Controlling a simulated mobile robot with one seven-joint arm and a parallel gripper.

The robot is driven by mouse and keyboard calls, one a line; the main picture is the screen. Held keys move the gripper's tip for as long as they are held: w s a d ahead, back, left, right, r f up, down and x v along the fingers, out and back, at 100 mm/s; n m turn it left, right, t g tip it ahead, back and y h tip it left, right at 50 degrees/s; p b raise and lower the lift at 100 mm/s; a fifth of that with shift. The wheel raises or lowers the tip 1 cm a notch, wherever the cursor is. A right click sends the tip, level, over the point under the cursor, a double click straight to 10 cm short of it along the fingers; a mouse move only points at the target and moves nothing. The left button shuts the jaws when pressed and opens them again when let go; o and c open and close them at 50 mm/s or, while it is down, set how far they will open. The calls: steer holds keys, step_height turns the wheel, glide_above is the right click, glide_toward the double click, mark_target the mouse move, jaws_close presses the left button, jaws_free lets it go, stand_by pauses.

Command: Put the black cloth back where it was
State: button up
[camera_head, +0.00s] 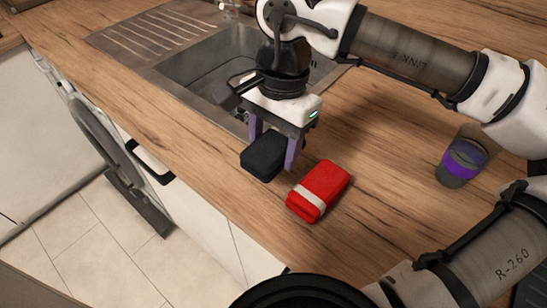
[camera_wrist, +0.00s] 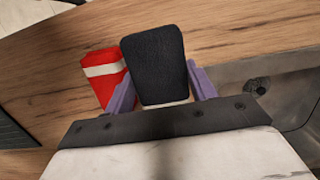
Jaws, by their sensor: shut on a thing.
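The black cloth (camera_head: 264,157) is a dark folded block between the two purple fingers of my gripper (camera_head: 272,152). It is at the worktop near the sink's front corner; I cannot tell whether it touches the wood. In the wrist view the black cloth (camera_wrist: 155,65) stands out beyond the fingers of my gripper (camera_wrist: 160,88), which is shut on it. A red folded cloth with a white band (camera_head: 319,190) lies on the worktop just right of my gripper. The red cloth (camera_wrist: 104,75) also shows in the wrist view, partly hidden behind the black cloth and a finger.
A steel sink (camera_head: 205,75) with a ridged drainer (camera_head: 145,32) lies behind and left of my gripper. A cup with a purple band (camera_head: 461,162) stands at the right. The worktop's front edge drops to white cabinets. Bare wood lies between red cloth and cup.

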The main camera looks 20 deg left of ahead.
mark_target(281, 136)
steer(key=shift+f, duration=2.25)
steer(key=shift+f, duration=0.2)
steer(key=o, duration=0.8)
steer(key=shift+c, duration=0.2)
steer(key=shift+r, duration=0.15)
steer(key=shift+r, duration=0.2)
steer(key=r, duration=0.4)
steer(key=w+r, duration=0.1)
steer(key=r, duration=0.6)
steer(key=shift+w+d+r+b, duration=0.35)
